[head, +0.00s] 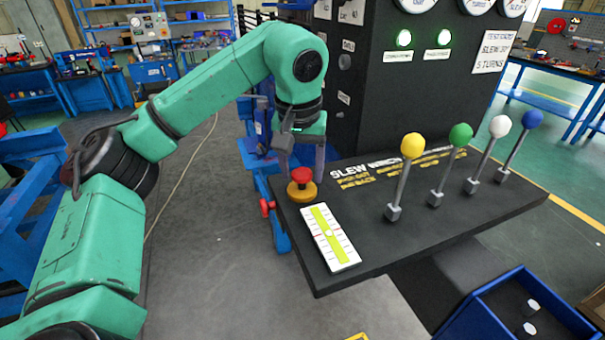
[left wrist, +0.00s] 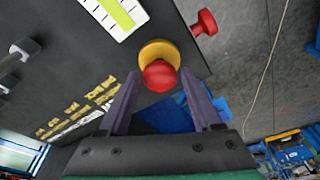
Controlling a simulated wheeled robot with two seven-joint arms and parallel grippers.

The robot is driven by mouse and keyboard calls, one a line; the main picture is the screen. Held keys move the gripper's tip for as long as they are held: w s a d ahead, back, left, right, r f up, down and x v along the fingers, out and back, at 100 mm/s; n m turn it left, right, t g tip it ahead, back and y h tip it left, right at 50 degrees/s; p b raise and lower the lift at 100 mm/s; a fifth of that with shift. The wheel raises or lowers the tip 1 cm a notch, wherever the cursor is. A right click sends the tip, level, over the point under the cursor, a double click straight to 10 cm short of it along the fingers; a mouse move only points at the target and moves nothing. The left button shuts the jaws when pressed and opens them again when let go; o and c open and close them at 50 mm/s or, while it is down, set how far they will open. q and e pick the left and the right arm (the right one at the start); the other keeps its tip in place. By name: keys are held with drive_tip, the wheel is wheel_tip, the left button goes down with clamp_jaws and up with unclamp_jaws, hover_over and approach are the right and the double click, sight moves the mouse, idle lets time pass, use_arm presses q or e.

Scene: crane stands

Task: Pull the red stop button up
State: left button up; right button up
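The red stop button (head: 302,174) sits on a round yellow base (head: 301,194) at the left end of the black console (head: 420,235). My left gripper (head: 303,168) points down just above and behind the button. It is open, with one finger to each side. In the left wrist view, the red button (left wrist: 160,76) shows between the fingertips of the open left gripper (left wrist: 160,75), with a visible gap on both sides. The yellow base (left wrist: 160,50) is beyond it. I cannot tell how far the fingertips reach down beside the button. My right gripper is not in view.
A white and lime gauge plate (head: 330,238) lies near the button. Levers with yellow (head: 413,146), green (head: 460,134), white (head: 500,126) and blue (head: 532,119) knobs stand to the right. A separate red knob (head: 267,207) is left of the console. A dark cabinet (head: 420,100) rises behind.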

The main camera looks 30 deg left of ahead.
sight(302, 172)
use_arm(q)
drive_tip(key=shift+o, duration=0.2)
idle(0.3)
drive_tip(key=p+v, duration=0.2)
drive_tip(key=w+p+v, duration=0.1)
drive_tip(key=p+v, duration=0.4)
drive_tip(key=shift+w+a+r, duration=0.1)
drive_tip(key=shift+a+r, duration=0.05)
drive_tip(key=shift+a, duration=0.1)
